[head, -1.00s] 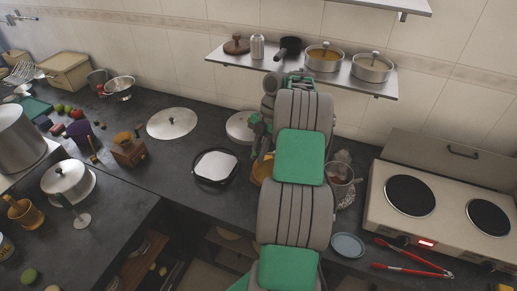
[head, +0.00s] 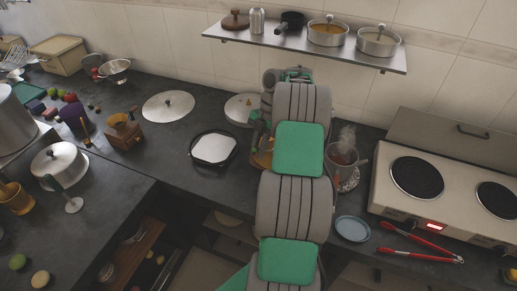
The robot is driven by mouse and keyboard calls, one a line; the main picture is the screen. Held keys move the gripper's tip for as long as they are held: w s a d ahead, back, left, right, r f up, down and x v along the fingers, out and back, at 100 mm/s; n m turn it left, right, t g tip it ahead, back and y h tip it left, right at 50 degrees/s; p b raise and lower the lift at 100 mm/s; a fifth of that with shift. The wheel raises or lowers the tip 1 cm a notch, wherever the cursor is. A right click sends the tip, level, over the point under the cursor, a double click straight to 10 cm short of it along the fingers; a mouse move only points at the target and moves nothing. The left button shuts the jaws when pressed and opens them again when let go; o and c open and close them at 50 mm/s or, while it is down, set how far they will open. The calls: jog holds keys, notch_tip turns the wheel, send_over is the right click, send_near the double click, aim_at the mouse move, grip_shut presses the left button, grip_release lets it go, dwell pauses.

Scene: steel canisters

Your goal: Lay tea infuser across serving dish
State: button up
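A small pale blue dish (head: 353,228) lies on the dark counter in front of the stove, and it may be the serving dish. It looks empty. I cannot make out a tea infuser; it may be hidden behind my arm. My arm rises through the middle of the view and folds down toward the counter beside an orange-tan vessel (head: 263,159) that is partly covered. My gripper's fingers are hidden behind my arm, so I cannot see whether they hold anything.
A steaming pot (head: 342,160) stands right of my arm, near the stove (head: 440,190). Red tongs (head: 420,240) lie before the stove. A shelf (head: 225,34) with pots hangs above.

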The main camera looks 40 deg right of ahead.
jog(key=o, duration=0.5)
dwell(0.3)
notch_tip(320, 180, up, 7)
jog(key=p, duration=0.6)
jog(key=shift+r+p, duration=0.2)
jog(key=shift+p, duration=0.1)
jog(key=shift+f, duration=0.2)
